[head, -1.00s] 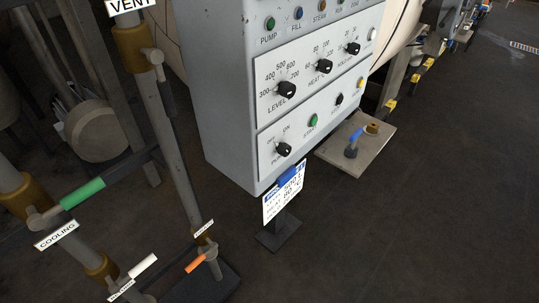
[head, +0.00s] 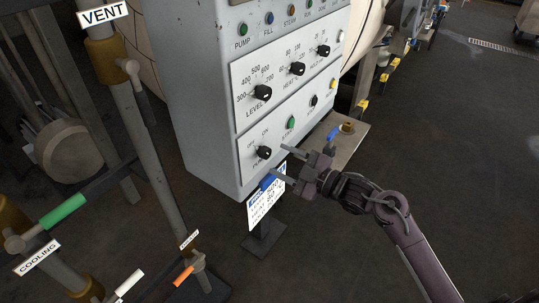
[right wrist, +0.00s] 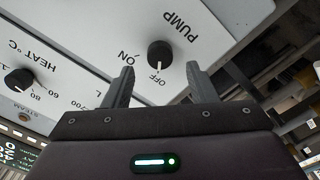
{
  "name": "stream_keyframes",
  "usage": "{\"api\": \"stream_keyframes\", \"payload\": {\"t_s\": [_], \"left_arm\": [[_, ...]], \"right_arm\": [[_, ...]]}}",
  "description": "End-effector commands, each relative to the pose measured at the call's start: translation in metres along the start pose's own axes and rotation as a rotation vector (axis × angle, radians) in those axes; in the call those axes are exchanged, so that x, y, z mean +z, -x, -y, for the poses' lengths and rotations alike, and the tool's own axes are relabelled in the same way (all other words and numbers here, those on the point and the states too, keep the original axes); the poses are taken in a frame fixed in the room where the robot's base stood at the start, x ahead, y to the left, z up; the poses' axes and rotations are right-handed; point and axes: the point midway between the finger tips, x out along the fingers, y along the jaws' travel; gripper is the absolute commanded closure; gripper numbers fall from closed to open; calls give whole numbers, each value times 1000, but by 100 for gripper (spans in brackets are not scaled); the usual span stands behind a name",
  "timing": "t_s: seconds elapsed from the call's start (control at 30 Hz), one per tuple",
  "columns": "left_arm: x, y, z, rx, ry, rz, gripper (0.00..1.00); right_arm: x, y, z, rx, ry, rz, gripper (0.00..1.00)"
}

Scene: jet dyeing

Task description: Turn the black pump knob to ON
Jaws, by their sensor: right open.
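The black pump knob (head: 264,153) is at the lower left of the grey control panel in the head view, below the OFF and ON marks. In the right wrist view the knob (right wrist: 160,54) appears upside down, and its pointer seems to be toward OFF. My right gripper (head: 280,160) is open and empty, with its fingers reaching from the right toward the knob. In the wrist view its fingertips (right wrist: 160,68) are on either side of the knob, seemingly apart from it. My left gripper is not in view.
The grey control panel (head: 192,130) also carries the level knob (head: 263,92), heat knob (head: 297,69) and a green start button (head: 291,122). Pipes with a green handle (head: 63,211) stand left.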

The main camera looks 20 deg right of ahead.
Motion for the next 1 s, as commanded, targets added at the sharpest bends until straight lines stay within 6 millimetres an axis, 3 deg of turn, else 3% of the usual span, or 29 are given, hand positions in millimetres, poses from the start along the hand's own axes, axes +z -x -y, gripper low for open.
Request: {"api": "stream_keyframes", "payload": {"t_s": [0.23, 0.6, 0.93, 1.0], "left_arm": [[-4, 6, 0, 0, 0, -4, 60], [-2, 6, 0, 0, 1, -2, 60], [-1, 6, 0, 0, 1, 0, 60], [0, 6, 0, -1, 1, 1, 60]], "right_arm": [[-1, -33, -1, 2, -2, 0, 48], [1, -38, 0, 0, -1, 2, 49], [1, -38, 0, 0, -1, 2, 92], [1, -38, 0, 0, -2, 2, 93]]}}
